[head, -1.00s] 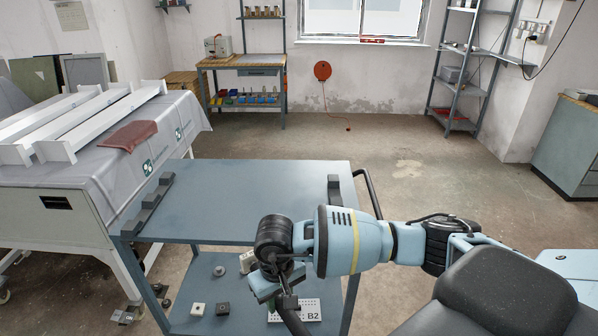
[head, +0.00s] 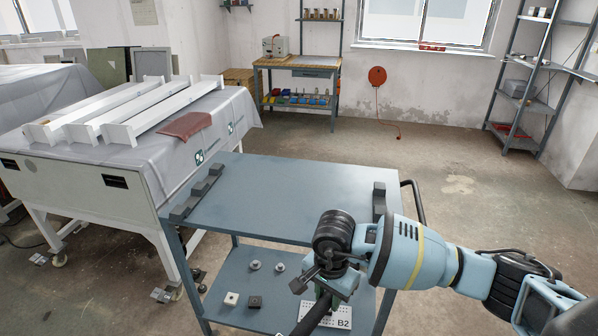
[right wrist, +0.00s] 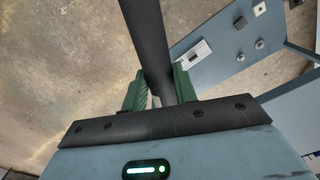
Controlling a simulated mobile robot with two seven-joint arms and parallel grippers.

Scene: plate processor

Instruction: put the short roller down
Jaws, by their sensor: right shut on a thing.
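The short roller is a dark grey bar (right wrist: 147,35), held between the green fingers of my right gripper (right wrist: 159,88). In the head view my right gripper (head: 325,288) is low at the front right of the cart, shut on the roller, whose dark end (head: 303,322) points down toward the bottom edge. Much of the roller is hidden by the gripper or cut off. The blue-grey cart (head: 290,190) has a bare top with a dark notched holder (head: 196,193) at the left and another (head: 379,201) at the right. My left gripper is out of view.
The cart's lower shelf (head: 235,283) holds small blocks, round knobs and a white plate (head: 338,317) marked B2. A covered table (head: 150,160) with white beams and a red cloth (head: 185,125) stands left. Floor behind the cart is clear.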

